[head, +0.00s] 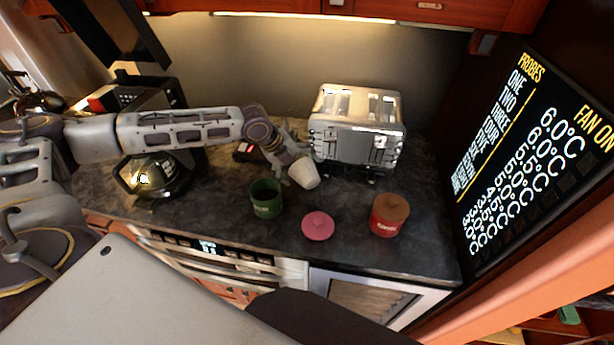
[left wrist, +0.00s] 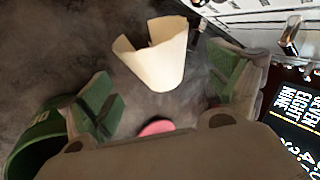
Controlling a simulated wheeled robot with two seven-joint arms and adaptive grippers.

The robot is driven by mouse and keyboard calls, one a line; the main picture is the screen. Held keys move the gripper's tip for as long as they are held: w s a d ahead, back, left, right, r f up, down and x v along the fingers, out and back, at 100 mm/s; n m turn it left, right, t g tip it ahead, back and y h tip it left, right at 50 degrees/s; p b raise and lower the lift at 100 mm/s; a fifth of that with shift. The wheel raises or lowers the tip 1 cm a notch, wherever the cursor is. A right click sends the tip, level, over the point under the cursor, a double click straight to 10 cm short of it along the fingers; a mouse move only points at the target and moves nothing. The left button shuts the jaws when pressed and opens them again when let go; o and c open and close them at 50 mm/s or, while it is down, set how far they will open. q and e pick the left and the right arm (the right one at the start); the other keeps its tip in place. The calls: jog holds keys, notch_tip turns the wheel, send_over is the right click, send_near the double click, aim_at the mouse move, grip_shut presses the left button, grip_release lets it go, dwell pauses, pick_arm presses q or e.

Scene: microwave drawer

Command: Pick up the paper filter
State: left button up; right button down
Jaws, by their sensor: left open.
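The paper filter (head: 304,173) is a white cone-like cup on the dark countertop, in front of the silver toaster. In the left wrist view the paper filter (left wrist: 155,60) lies ahead of and partly between the fingers, its open, jagged rim facing up and away. My left gripper (head: 287,152) is at the filter's upper left in the head view. In the left wrist view the left gripper (left wrist: 165,85) is open, with its green-padded fingers spread to either side and clear space between each finger and the filter. My right gripper is not seen.
The toaster (head: 357,130) stands close behind the filter. A green canister (head: 266,198) is left of it, a pink lid (head: 318,226) in front, and a red canister (head: 389,214) with a brown top to the right.

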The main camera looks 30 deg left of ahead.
aim_at(302, 171)
pick_arm(q)
jog(key=shift+f, duration=0.1)
jog(key=shift+x, duration=2.5)
jog(key=shift+s, duration=0.1)
jog(key=c, duration=0.8)
